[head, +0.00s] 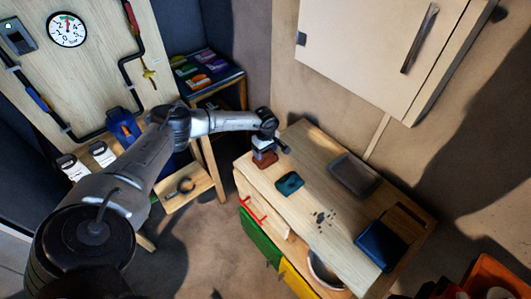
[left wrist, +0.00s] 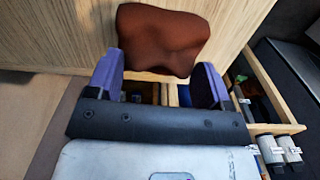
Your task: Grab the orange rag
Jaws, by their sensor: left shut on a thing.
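The orange rag (head: 265,159) looks rust-brown and is at the far left end of the wooden workbench top (head: 318,150). My left gripper (head: 264,148) comes down over it from the left. In the left wrist view, the rag (left wrist: 162,40) sits at the tips of the two purple fingers (left wrist: 160,78), one on each side, and the gripper is shut on it. I cannot tell whether the rag touches the wood or is just above it. My right gripper does not show.
A teal cloth (head: 290,183) lies close to the rag. A grey tray-like piece (head: 355,174), dark crumbs (head: 322,217) and a blue item (head: 380,246) are further along the bench. A wall cabinet (head: 365,55) hangs above. A small shelf (head: 207,75) stands at the back left.

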